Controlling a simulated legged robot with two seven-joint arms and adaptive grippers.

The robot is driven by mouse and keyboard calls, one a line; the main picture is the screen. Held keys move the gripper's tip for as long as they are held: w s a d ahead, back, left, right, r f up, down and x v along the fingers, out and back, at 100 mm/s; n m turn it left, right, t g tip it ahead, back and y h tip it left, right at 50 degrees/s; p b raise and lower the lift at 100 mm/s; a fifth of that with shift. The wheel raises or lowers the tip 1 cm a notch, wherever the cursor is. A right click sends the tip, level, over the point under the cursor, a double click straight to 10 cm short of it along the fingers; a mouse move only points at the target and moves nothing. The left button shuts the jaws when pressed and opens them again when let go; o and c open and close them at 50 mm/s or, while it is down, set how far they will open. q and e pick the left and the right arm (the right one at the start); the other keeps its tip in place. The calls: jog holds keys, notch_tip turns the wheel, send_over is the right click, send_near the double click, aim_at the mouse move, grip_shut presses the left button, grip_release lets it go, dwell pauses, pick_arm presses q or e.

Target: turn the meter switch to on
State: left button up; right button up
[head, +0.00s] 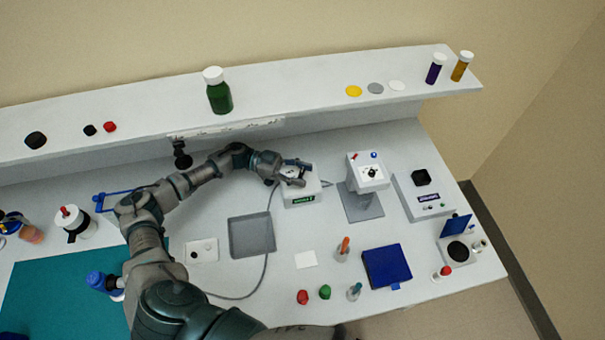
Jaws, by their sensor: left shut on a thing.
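The meter appears to be the white box (301,199) with a green label on its front, on the bench near the middle. My left gripper (295,173) reaches over from the left, at the top of this box. It is shut on a small part there, which I take to be the meter switch. The fingers hide the switch, so its position cannot be read. A grey cable runs from near the box toward the front. My right gripper is not in view.
Right of the box stands a white instrument (367,172) on a grey base, then a white unit with a purple label (425,198). A grey tray (252,236) lies in front left. A shelf (290,100) with a green bottle (218,92) runs behind.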

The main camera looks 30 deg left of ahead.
pick_arm(q)
jog(key=shift+a+f, duration=0.1)
jog(key=shift+a, duration=0.05)
jog(key=o, duration=1.2)
jog(key=shift+a, duration=0.25)
jog(key=shift+a, duration=0.15)
jog(key=a, duration=0.8)
jog(key=s+a, duration=0.1)
jog(key=a, duration=0.3)
jog(key=shift+f, duration=0.15)
jog(key=shift+d, duration=0.15)
jog(key=shift+s, duration=0.1)
